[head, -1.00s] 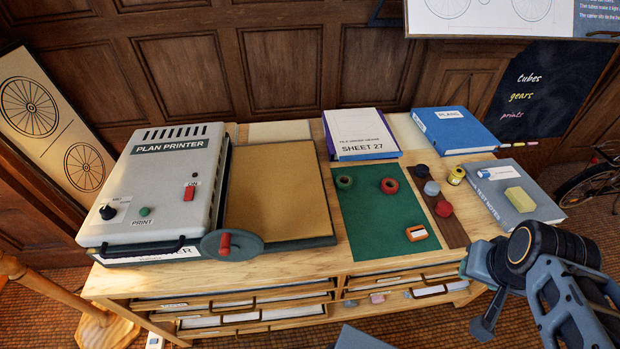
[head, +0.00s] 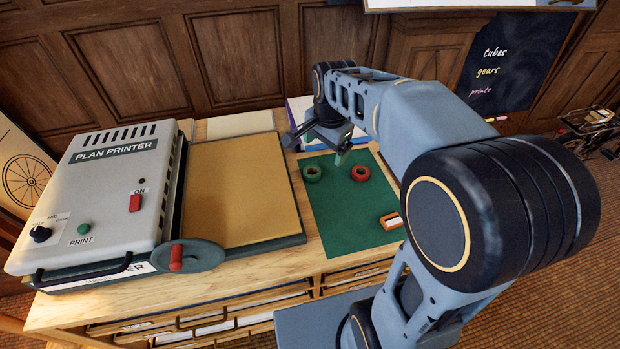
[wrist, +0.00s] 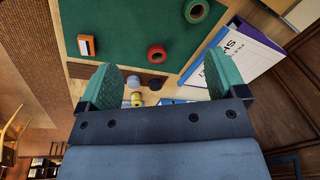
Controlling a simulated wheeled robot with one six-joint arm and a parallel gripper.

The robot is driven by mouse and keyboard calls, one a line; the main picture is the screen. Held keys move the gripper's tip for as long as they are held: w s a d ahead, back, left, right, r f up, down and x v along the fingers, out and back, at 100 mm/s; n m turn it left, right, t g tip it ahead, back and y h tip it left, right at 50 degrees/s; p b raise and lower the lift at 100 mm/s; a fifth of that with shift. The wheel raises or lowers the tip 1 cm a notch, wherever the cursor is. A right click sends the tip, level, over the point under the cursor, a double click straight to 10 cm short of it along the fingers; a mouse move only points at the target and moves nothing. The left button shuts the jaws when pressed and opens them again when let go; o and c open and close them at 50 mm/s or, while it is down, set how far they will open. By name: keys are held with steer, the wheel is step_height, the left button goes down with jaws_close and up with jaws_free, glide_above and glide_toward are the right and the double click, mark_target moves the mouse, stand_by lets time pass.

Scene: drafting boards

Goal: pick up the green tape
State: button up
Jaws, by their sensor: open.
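The green tape (head: 312,174) is a small ring lying on the dark green mat (head: 343,226), near its upper left corner. It also shows at the top of the wrist view (wrist: 196,11), beyond my fingertips. My gripper (wrist: 163,78) is open and empty, with green pads on both fingers. In the head view my gripper (head: 318,148) hangs above the back of the mat, behind the green tape and apart from it. The arm hides much of the right side of the desk.
A red tape (head: 360,174) lies on the mat to the right of the green one. An orange-and-white block (head: 390,220) sits nearer the front. The plan printer (head: 110,190) and a tan board (head: 232,195) stand to the left. A white-and-purple binder (wrist: 240,60) is close to my right finger.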

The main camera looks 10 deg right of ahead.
steer(key=w+f+m+g+b, duration=0.2)
steer(key=w+f+m+b, duration=0.1)
steer(key=w+f+m, duration=0.75)
steer(key=m+b, duration=0.1)
glide_above(311, 170)
steer(key=s, duration=0.2)
steer(key=f, duration=0.4)
steer(key=a+f, duration=0.1)
steer(key=f, duration=0.1)
steer(key=shift+s+f, duration=0.1)
steer(key=shift+f, duration=0.25)
steer(key=shift+w+d+f, duration=0.15)
steer(key=shift+f, duration=1)
steer(key=shift+w+d+f, duration=0.1)
steer(key=shift+d+f, duration=0.05)
steer(key=shift+f, duration=1.7)
steer(key=shift+c, duration=0.4)
steer(key=c, duration=0.9)
